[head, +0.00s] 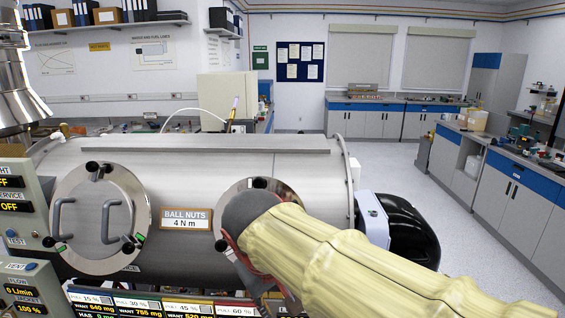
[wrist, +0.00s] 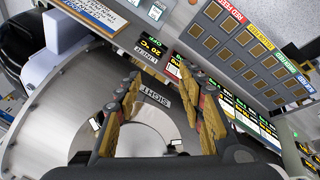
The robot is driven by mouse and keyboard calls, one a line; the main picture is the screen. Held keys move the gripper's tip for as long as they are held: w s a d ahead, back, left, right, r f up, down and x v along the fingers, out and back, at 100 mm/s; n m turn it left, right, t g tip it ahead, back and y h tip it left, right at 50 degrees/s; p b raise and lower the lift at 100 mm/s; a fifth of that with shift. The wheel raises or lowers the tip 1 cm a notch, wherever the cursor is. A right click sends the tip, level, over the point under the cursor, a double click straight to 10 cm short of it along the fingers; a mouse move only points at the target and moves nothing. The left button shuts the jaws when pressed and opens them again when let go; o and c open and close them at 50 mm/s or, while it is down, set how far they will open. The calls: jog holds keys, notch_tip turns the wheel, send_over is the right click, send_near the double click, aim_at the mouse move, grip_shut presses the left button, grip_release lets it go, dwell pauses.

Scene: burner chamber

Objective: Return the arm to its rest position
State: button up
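My arm, in a pale yellow sleeve (head: 360,255), reaches in from the lower right in the head view, and its grey wrist end is in front of the right part of the steel burner chamber (head: 200,175). My gripper (wrist: 166,108) shows in the wrist view with its two tan-padded fingers apart. Nothing is held between them; an upside-down "SIGHT" label and the chamber's steel face show behind the gap. In the head view the fingers are mostly hidden by the wrist.
A round hatch (head: 98,218) with two handles and black ball nuts closes the chamber's left port. A second round port (head: 262,186) is partly behind my wrist. Control panels (head: 20,215) stand at left, with displays below.

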jog(key=s+d+f+m, duration=0.3)
jog(key=s+d+f, duration=0.1)
jog(key=s+d, duration=0.4)
jog(key=s+d+f+m+t+y, duration=0.1)
jog(key=s+d+f+m, duration=0.2)
jog(key=s+d, duration=0.4)
jog(key=d+f, duration=0.1)
jog(key=d, duration=0.4)
jog(key=shift+s+d+m, duration=0.15)
jog(key=shift+s+m, duration=0.2)
jog(key=shift+m, duration=0.05)
jog(key=shift+c, duration=1.1)
